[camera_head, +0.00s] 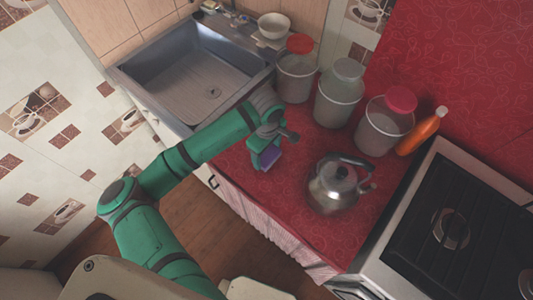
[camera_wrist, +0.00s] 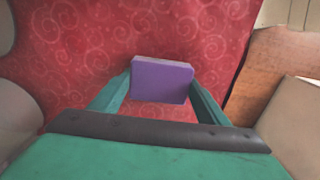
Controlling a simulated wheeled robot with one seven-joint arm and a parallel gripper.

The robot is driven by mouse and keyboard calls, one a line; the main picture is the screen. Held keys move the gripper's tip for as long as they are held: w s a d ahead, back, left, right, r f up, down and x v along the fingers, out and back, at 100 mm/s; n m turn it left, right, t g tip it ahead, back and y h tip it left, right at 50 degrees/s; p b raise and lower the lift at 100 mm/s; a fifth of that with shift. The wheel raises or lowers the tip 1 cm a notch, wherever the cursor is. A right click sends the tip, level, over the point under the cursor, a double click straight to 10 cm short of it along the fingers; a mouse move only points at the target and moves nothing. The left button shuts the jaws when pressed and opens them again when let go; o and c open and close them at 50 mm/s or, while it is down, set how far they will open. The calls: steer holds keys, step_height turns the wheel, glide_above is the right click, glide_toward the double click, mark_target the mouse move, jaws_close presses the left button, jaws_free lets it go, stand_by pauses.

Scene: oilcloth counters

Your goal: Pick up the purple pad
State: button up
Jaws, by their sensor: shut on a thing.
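The purple pad (camera_wrist: 161,82) is a small block held between the two fingers of my gripper (camera_wrist: 161,92) in the wrist view. The fingers touch its left and right sides. In the head view the pad (camera_head: 268,157) shows at the end of my green gripper (camera_head: 266,160), over the red counter near its front edge. I cannot tell for sure whether the pad is clear of the counter or still touching it.
A metal kettle (camera_head: 336,184) stands to the right of my gripper. Several lidded jars, such as the red-lidded jar (camera_head: 384,125), and an orange bottle (camera_head: 422,132) stand behind. A sink (camera_head: 193,75) is at the left and a stove (camera_head: 470,225) at the right.

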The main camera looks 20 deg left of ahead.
step_height(320, 180, up, 3)
steer(key=shift+d+f, duration=0.15)
steer(key=shift+f, duration=0.05)
steer(key=s+r, duration=0.2)
steer(key=s+d+r, duration=0.1)
steer(key=s+r, duration=0.1)
steer(key=r, duration=0.1)
steer(key=shift+s+r, duration=0.15)
steer(key=shift+s, duration=0.15)
steer(key=s+d+r, duration=0.2)
steer(key=s+r, duration=0.2)
steer(key=s, duration=0.5)
steer(key=shift+d+r, duration=0.2)
steer(key=shift+d, duration=0.1)
steer(key=shift+o, duration=1.2)
steer(key=shift+c, duration=0.5)
